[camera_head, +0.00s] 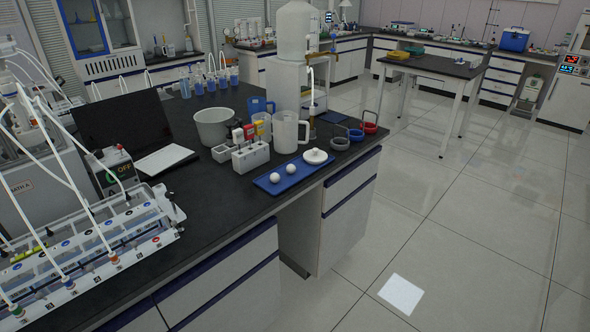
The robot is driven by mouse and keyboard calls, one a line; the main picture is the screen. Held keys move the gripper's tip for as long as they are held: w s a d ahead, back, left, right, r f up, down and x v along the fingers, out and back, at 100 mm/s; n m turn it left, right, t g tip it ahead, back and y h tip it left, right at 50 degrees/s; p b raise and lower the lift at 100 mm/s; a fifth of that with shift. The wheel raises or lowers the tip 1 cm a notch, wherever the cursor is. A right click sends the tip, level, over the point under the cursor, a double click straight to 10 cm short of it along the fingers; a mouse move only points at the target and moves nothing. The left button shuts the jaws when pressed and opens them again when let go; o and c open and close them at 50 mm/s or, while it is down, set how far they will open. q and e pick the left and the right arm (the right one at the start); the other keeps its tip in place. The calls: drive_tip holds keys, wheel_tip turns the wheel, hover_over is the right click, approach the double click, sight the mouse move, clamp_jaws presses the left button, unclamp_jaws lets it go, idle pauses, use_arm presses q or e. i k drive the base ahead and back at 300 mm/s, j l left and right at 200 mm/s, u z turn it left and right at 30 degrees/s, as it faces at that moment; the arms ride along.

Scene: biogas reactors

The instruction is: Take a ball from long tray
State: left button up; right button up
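A long blue tray (262,186) lies on the black bench top near its front right edge. Two white balls sit in it: one ball (274,178) toward the left end and another ball (291,168) near the middle. Neither of my grippers shows in the head view.
Behind the tray stand a white rack with coloured tops (250,155), a clear pitcher (286,132) and a grey pot (214,127). Coloured rings (369,125) lie to the right. A laptop (165,160) and tube-fitted reactor rack (90,245) stand left.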

sight(290, 168)
drive_tip(key=i+l, duration=0.25)
drive_tip(key=l, duration=0.2)
drive_tip(key=i+l+z, duration=0.1)
drive_tip(key=i+l, duration=0.2)
drive_tip(key=l, duration=0.15)
drive_tip(key=i+l, duration=0.3)
drive_tip(key=l, duration=0.15)
